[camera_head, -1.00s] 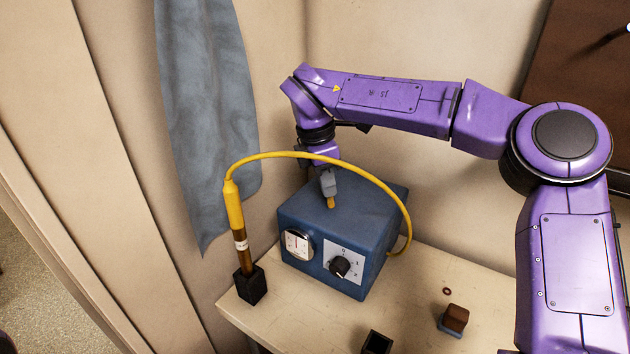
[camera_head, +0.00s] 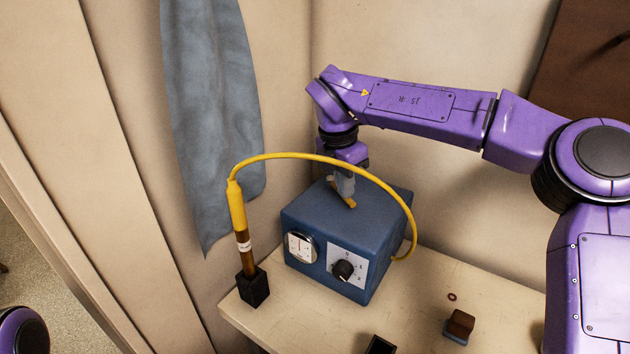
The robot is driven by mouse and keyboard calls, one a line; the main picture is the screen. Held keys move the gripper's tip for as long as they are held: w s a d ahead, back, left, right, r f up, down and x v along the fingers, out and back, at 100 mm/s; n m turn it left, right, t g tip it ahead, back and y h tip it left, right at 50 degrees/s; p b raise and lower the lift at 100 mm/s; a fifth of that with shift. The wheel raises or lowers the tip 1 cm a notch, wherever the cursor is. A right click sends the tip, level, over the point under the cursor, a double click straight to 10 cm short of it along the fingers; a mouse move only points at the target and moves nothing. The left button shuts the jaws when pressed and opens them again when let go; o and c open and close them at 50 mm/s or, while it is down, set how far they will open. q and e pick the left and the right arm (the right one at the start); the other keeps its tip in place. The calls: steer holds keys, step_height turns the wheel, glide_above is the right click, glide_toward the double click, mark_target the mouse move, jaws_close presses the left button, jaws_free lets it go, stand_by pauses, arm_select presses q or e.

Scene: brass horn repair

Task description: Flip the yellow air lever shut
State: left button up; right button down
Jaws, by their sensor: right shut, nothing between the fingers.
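The yellow air lever (camera_head: 350,203) is on top of the blue box (camera_head: 310,218), partly hidden behind my right gripper. What shows of it slants down to the right across the box top. My right gripper (camera_head: 346,194) points down at the lever and is shut with nothing held. Its fingertips are at or very near the lever; I cannot tell whether they touch. My left gripper is out of view.
A yellow cable arches from the box's right side to a yellow-handled tool (camera_head: 237,208) in a black holder (camera_head: 253,288). A grey cloth (camera_head: 212,120) hangs behind. A brown block (camera_head: 460,323) and a small ring (camera_head: 452,296) lie on the bench (camera_head: 410,300).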

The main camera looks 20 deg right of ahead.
steer(key=shift+d+n, duration=0.45)
steer(key=shift+n, duration=0.35)
steer(key=shift+w+d+n+t, duration=0.15)
steer(key=shift+d+n+t, duration=0.15)
steer(key=shift+d+n, duration=0.5)
steer(key=shift+w+a, duration=0.1)
steer(key=shift+a, duration=0.05)
steer(key=shift+w+a, duration=0.35)
steer(key=shift+w, duration=0.25)
steer(key=shift+a+r+p, duration=0.15)
steer(key=shift+a+p, duration=0.05)
steer(key=shift+p, duration=0.1)
steer(key=shift+s+a+r+p, duration=0.15)
steer(key=shift+s+a+r, duration=0.1)
steer(key=shift+a+r, duration=0.35)
steer(key=shift+s+a+r+p, duration=0.2)
steer(key=shift+a+r, duration=0.15)
steer(key=shift+a, duration=0.3)
steer(key=v, duration=1)
